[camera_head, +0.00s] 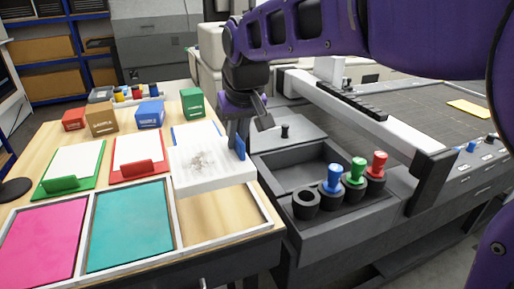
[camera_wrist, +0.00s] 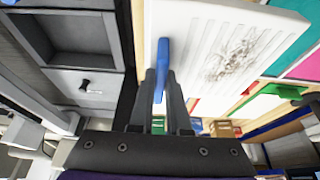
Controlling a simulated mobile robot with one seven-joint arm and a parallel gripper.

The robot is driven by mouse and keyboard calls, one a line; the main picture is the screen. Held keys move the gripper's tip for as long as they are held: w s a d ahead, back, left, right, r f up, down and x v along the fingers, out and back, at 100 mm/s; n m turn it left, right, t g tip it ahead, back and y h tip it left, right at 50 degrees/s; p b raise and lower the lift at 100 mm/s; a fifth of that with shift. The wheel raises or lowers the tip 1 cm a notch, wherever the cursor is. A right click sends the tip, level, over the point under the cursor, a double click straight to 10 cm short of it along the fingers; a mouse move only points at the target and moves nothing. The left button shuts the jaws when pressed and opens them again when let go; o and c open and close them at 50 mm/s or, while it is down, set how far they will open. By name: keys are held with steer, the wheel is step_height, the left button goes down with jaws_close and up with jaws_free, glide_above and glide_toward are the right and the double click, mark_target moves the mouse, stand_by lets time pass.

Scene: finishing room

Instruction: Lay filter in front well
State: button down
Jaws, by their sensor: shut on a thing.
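The filter (camera_head: 215,172) is a white ribbed panel with a grey dirt smudge and a blue tab (camera_head: 240,147). My gripper (camera_head: 238,140) is shut on the blue tab and holds the filter over the table's right edge, beside the machine. In the wrist view, the tab stands between my fingers (camera_wrist: 161,75) and the filter (camera_wrist: 215,50) extends to the right. The front well (camera_head: 300,172) is an open, grey, rectangular recess in the machine, right of the filter. It looks empty and also shows in the wrist view (camera_wrist: 85,35). Part of its left side is hidden in the head view.
A grey cover with a black knob (camera_head: 285,131) lies behind the well. The table holds pink (camera_head: 42,242) and teal (camera_head: 130,227) panels and several boxes.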

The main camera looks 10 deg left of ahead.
mark_target(238, 158)
step_height(238, 158, down, 5)
steer(key=shift+s+r, duration=0.1)
steer(key=shift+s, duration=0.05)
steer(key=shift+f+b, duration=0.5)
steer(key=shift+f, duration=1.65)
steer(key=shift+f, duration=0.15)
steer(key=c, duration=0.9)
jaws_free()
